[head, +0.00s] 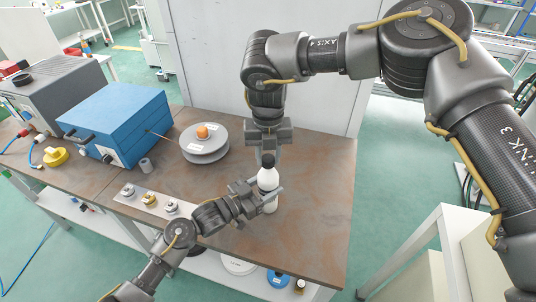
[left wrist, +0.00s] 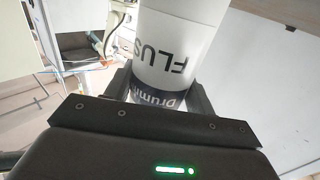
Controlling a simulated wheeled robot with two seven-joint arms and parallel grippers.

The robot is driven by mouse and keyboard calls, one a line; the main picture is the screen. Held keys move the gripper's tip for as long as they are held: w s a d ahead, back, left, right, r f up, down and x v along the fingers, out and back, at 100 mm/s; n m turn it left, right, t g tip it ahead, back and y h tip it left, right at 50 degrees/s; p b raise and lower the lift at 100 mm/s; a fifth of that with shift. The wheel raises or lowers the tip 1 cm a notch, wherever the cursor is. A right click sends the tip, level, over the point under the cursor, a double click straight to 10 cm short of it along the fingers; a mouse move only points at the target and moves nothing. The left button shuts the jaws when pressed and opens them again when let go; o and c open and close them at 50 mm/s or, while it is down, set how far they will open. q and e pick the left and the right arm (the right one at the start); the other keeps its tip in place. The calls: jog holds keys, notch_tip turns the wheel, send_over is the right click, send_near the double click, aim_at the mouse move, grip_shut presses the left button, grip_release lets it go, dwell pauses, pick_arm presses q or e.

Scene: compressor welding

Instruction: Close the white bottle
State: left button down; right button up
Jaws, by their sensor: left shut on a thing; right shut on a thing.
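The white bottle (head: 268,181) stands upright on the brown table, with a black cap (head: 267,160) at its top. My left gripper (head: 266,194) is shut around the bottle's body from the left. In the left wrist view the bottle (left wrist: 178,52) fills the space between the fingers and shows the letters "FLUS" and a dark blue band. My right gripper (head: 267,152) points straight down above the bottle, its fingers shut at the black cap. The fingers partly hide the cap, so I cannot tell whether it is seated on the neck.
A blue box (head: 118,122) and a grey round stand (head: 205,142) with an orange object (head: 202,131) are left of the bottle. A white strip with small metal parts (head: 150,201) lies near the front edge. The tabletop (head: 310,215) right of the bottle is clear.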

pick_arm(q)
jog(key=shift+s+f, duration=0.1)
jog(key=shift+f, duration=0.3)
pick_arm(e)
jog(key=shift+c, duration=0.5)
jog(key=o, duration=1.2)
jog(key=shift+c, duration=0.2)
jog(key=shift+r, duration=0.1)
notch_tip(320, 180, up, 12)
jog(key=shift+s, duration=0.1)
pick_arm(q)
jog(key=c, duration=0.9)
grip_release()
jog(key=o, duration=0.5)
jog(key=shift+r, duration=0.2)
jog(key=shift+c, duration=0.2)
